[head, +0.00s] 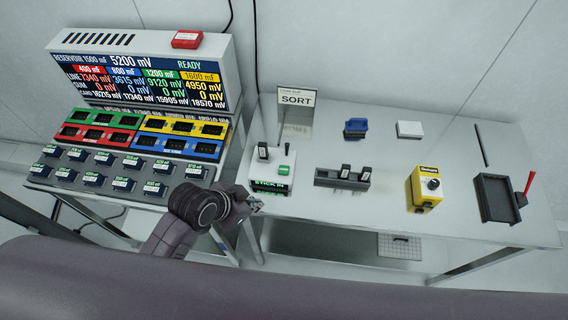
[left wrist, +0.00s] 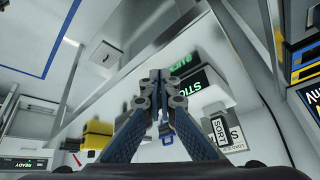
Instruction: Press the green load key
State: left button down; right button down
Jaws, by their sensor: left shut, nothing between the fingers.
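The green load key (head: 285,169) is a small green block on top of a white box (head: 257,177) at the left of the right-hand table. The box also carries a black and white piece and a front display with "STICK IN" in green letters. My left gripper (head: 255,204) is shut and empty, at the table's front edge, just in front of and below the box. In the left wrist view the closed fingertips (left wrist: 160,76) point towards the box front with its green-lettered display (left wrist: 193,86). I cannot tell whether they touch it. My right gripper is not in view.
A console (head: 150,80) with a readout and coloured slots stands left. On the table (head: 390,210) are a SORT sign (head: 296,98), a black holder (head: 342,179), a yellow box (head: 424,188), a blue piece (head: 356,128), a white block (head: 409,129) and a black tray (head: 497,198).

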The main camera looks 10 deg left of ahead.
pick_arm(q)
jog(key=w+d+r+m+h+p, duration=0.1)
jog(key=w+d+r+m+h, duration=0.1)
jog(key=w+d+r+m, duration=0.35)
notch_tip(320, 180, up, 7)
jog(key=m+h, duration=0.2)
jog(key=m, duration=0.4)
send_over(282, 170)
jog(key=shift+r+p, duration=0.1)
jog(key=shift+p, duration=0.35)
notch_tip(282, 170, down, 8)
jog(key=b, duration=0.7)
jog(key=shift+f, duration=0.45)
jog(key=shift+f+b, duration=0.35)
jog(key=shift+b, duration=0.05)
